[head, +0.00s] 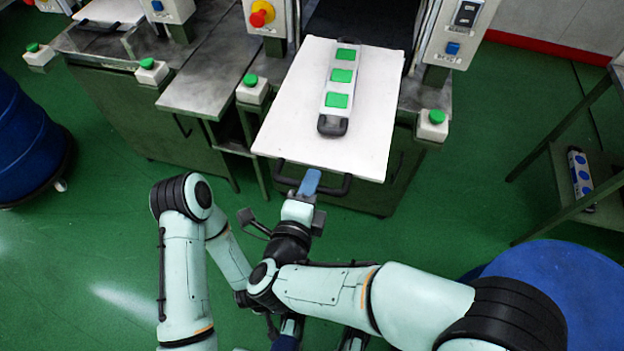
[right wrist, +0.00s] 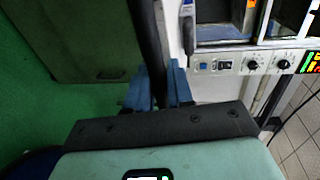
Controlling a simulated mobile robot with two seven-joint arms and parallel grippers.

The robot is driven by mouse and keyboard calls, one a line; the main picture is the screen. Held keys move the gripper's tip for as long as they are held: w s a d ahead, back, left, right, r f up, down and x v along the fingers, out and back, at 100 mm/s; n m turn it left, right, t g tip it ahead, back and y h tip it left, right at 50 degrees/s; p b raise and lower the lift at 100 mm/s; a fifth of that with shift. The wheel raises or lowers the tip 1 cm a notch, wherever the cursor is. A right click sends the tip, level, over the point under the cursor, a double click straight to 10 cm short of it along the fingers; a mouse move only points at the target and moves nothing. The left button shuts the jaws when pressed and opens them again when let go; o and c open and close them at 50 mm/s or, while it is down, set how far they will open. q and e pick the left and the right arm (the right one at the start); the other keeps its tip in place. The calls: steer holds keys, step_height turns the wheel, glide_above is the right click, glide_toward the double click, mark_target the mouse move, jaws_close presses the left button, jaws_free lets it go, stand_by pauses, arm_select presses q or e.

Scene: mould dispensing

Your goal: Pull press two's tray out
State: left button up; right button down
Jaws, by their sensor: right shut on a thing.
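Press two's tray (head: 280,110) is a flat white plate that sticks out from the press towards me. A long grey mould (head: 327,101) with green squares lies on it. A dark bar handle (head: 333,189) runs along the tray's front edge. My right gripper (head: 309,183) is shut on this handle. In the right wrist view, its blue fingers (right wrist: 158,90) sit on both sides of the dark handle bar (right wrist: 148,45). My left gripper (head: 286,342) is low at the bottom edge, partly hidden behind arm links, and its jaws are unclear.
Green push buttons (head: 432,124) stand on both sides of the tray. Another press with a metal table (head: 205,85) is to the left. A blue drum (head: 22,140) stands at far left, a blue round thing (head: 555,290) at lower right. A shelf (head: 600,170) stands right. Green floor is clear between.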

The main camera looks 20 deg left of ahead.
steer(key=c, duration=1.2)
jaws_free()
steer(key=shift+o, duration=0.2)
steer(key=shift+s, duration=0.1)
arm_select(q)
steer(key=shift+s+d+r+p, duration=0.3)
steer(key=shift+s+r+p, duration=0.15)
steer(key=shift+s, duration=0.25)
arm_select(e)
steer(key=v, duration=1.3)
steer(key=shift+s, duration=0.1)
